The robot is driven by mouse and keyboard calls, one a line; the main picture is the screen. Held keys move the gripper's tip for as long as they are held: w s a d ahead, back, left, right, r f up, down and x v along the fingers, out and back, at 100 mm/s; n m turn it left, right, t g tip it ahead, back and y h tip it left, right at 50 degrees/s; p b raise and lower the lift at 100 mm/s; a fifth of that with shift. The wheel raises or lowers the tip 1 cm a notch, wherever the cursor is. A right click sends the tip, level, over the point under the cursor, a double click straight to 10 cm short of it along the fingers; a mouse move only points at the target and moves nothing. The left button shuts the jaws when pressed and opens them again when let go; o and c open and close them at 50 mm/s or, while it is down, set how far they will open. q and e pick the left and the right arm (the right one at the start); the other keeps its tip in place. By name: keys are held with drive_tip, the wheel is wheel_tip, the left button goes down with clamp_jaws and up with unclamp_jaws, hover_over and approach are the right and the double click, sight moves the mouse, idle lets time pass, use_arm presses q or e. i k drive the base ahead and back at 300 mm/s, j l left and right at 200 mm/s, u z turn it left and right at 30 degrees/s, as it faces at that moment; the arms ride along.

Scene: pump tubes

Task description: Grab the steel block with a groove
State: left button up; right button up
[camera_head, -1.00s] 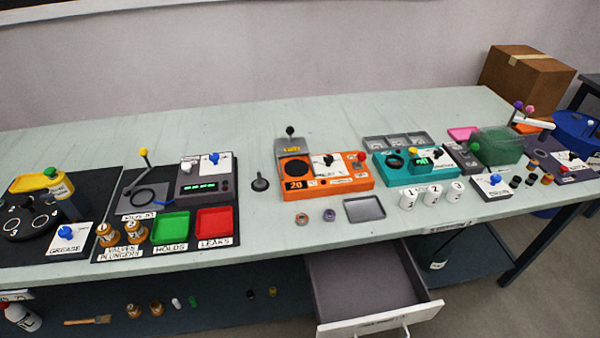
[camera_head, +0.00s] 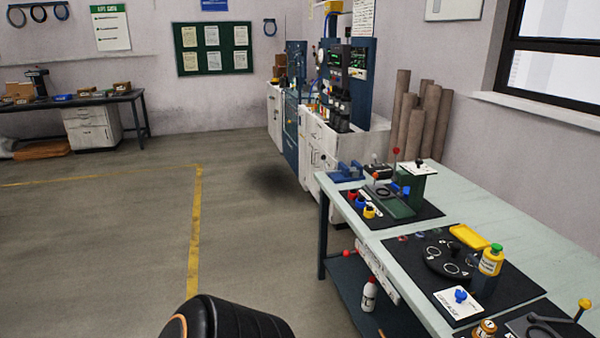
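I cannot make out a steel block with a groove in the current head view. Small dark and metallic items around the green press-like device (camera_head: 398,203) at the bench's far end are too small to tell apart. Neither of my grippers is in view. A rounded black part of my own arm shows at the bottom edge.
The pale green workbench (camera_head: 490,217) runs along the right, with a blue vise-like tool (camera_head: 346,172), a black turntable (camera_head: 447,259) and a yellow tray (camera_head: 468,237). White cabinets (camera_head: 318,147) stand beyond. Open floor lies left, with a yellow line (camera_head: 195,225).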

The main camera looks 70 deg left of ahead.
sight(354, 172)
drive_tip(key=u, duration=2.55)
drive_tip(key=i+u, duration=0.3)
drive_tip(key=i, duration=4.8)
drive_tip(key=i+z, duration=0.15)
drive_tip(key=z, duration=0.2)
drive_tip(key=i+j+z, duration=0.1)
drive_tip(key=z, duration=0.25)
drive_tip(key=i+j+z, duration=0.1)
drive_tip(key=i+z, duration=0.25)
drive_tip(key=k, duration=0.1)
